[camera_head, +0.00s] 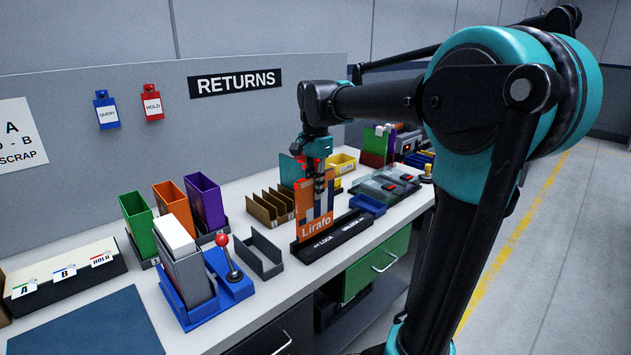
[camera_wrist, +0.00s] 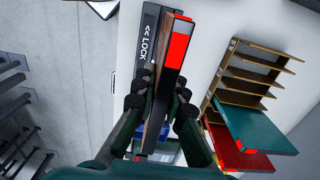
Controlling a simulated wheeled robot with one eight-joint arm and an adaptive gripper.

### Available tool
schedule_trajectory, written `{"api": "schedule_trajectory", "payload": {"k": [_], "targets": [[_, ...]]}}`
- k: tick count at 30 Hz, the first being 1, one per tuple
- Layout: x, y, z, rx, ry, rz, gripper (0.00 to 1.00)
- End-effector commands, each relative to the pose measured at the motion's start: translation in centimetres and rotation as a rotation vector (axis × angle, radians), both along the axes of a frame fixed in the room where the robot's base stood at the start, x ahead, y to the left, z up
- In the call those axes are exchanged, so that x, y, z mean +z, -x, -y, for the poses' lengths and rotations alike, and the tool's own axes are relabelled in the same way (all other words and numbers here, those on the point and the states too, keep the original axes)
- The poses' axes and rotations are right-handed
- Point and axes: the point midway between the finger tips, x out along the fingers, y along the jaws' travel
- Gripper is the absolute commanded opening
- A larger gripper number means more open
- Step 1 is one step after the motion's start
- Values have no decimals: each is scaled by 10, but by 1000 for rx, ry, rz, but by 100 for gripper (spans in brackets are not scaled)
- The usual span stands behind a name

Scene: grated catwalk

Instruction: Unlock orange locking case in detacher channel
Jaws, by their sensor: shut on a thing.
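The orange case (camera_head: 303,190), marked "Lirafo" along its lower edge, stands upright at the left part of the black detacher channel (camera_head: 362,228). The channel's front carries "LOCK" at left and an unlock label at right. My gripper (camera_head: 319,182) points down from above and is shut on the case. In the wrist view, my gripper's fingers (camera_wrist: 160,105) press both sides of the case (camera_wrist: 180,46), seen edge-on with a red-orange end. The channel (camera_wrist: 146,40) runs beside it with "LOCK" readable. I cannot tell how deep the case sits in the channel.
An empty grey tray (camera_head: 262,256) and a blue holder (camera_head: 236,288) with a red-knobbed lever (camera_head: 231,262) stand left. A brown slotted rack (camera_head: 266,208) is behind left. A blue bin (camera_head: 368,205) and clear-covered cases (camera_head: 386,185) lie right.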

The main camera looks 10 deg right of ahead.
Motion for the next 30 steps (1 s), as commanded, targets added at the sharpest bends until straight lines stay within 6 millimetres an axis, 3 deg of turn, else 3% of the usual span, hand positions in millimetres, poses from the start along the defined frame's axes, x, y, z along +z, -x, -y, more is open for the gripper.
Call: {"api": "schedule_trajectory", "payload": {"k": [15, 30], "targets": [[-41, -1, 2, -1, 0, 0, 0], [-39, -26, 35, -1, 0, 0, 0]]}}
